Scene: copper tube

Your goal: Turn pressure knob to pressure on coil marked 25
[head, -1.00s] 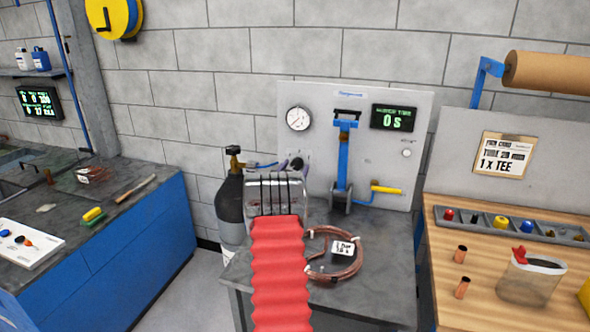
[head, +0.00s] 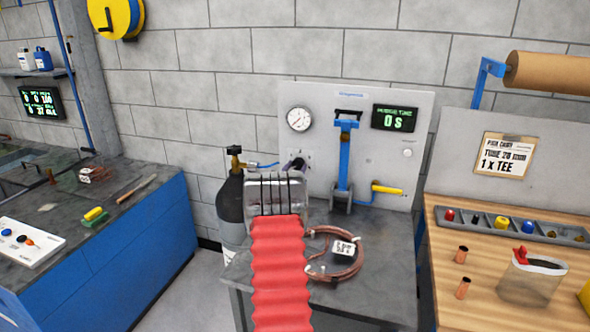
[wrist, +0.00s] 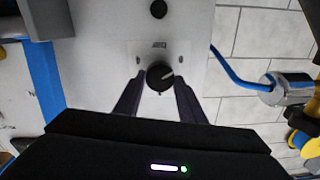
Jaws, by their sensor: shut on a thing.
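The black pressure knob (wrist: 159,73) is on a pale plate on the panel in the wrist view, with its white pointer line toward the right and slightly up. My gripper (wrist: 160,80) is shut on the knob, one dark finger on each side. In the head view, my arm hides most of the gripper and the knob. A round white gauge (head: 299,118) is on the panel above; its needle is too small to read. The copper coil (head: 358,262) lies on the grey bench with a white tag (head: 343,247), whose print I cannot read clearly.
A blue lever press (head: 344,160) and a yellow handle (head: 387,189) stand right of my arm. A timer display (head: 395,118) reads 0 S. A grey gas cylinder (head: 231,200) stands to the left. In the wrist view, a blue hose (wrist: 232,72) runs right of the knob.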

